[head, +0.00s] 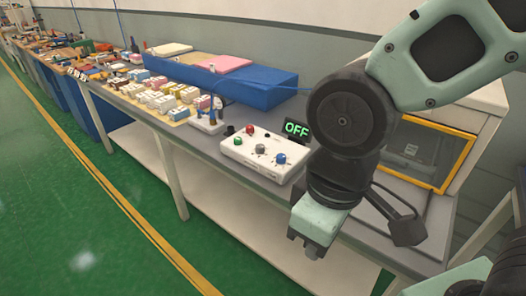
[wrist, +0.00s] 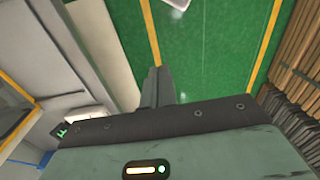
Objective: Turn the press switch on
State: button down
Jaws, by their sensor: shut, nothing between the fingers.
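A white control box (head: 233,152) lies on the grey table in the head view. It carries a red knob or button (head: 250,129), a green one (head: 238,141), a grey one (head: 260,149) and a blue one (head: 281,159). I cannot tell which is the press switch. A small display (head: 296,130) behind the box reads OFF in green. My gripper (head: 304,250) is in front and to the right of the box, apart from it. Its fingers (wrist: 157,86) are shut and empty, with green floor behind them in the wrist view. No control shows clearly in the wrist view.
A yellow-framed case (head: 425,150) stands at the right end of the table (head: 215,146). A small stand (head: 207,118), a blue block (head: 240,84) and several white pieces lie to the left and behind. Green floor (head: 90,220) in front is clear.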

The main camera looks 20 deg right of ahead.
aim_at(250, 129)
jog(key=i+j, duration=0.2)
jog(key=i, duration=0.15)
jog(key=i+j, duration=0.2)
jog(key=i, duration=0.15)
jog(key=i+j+u, duration=0.1)
jog(key=i+j, duration=0.15)
jog(key=i, duration=0.1)
